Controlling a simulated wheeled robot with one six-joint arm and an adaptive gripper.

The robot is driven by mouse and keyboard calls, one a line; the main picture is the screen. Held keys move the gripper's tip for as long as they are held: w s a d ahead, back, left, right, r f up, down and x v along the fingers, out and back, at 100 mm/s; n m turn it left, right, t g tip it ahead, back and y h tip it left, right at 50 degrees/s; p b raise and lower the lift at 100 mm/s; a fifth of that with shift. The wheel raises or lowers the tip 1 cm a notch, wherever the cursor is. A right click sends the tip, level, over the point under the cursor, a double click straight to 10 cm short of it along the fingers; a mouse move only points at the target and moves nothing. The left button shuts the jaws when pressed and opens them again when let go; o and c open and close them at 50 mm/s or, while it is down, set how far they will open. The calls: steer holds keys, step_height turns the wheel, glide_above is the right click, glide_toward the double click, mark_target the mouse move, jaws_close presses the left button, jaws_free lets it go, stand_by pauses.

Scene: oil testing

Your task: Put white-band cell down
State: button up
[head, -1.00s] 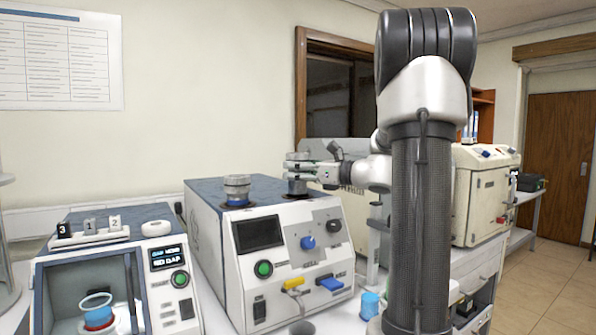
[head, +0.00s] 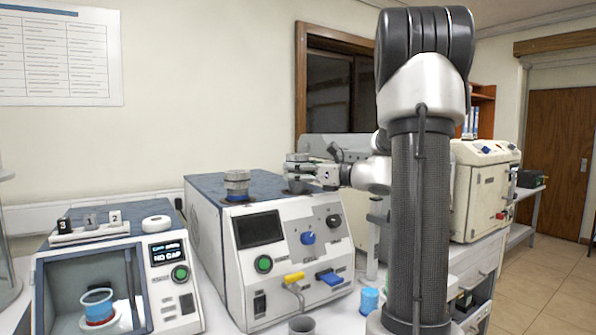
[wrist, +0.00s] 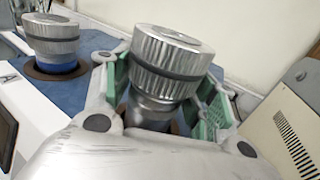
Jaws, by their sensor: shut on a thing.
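My gripper (head: 300,172) is shut on a metal cell (head: 297,157) at the right top of the blue-topped tester (head: 283,252). In the wrist view my gripper (wrist: 165,95) has its green-padded fingers on both sides of this cell (wrist: 172,55). The cell has a ribbed cap with a dark ring and looks slightly tilted there. A white band cannot be made out. Its lower end is hidden, so I cannot tell if it rests fully in its port. A second metal cell (head: 237,184), with a blue band in the wrist view (wrist: 52,42), stands in the left port.
A smaller instrument (head: 112,275) with a numbered rack (head: 90,230) and a blue beaker (head: 97,305) stands at the left. A grey cup (head: 302,325) and a blue cup (head: 368,300) are in front of the tester. A cream machine (head: 478,195) is at the right.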

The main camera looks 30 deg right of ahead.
steer(key=shift+f, duration=0.15)
steer(key=shift+f, duration=0.6)
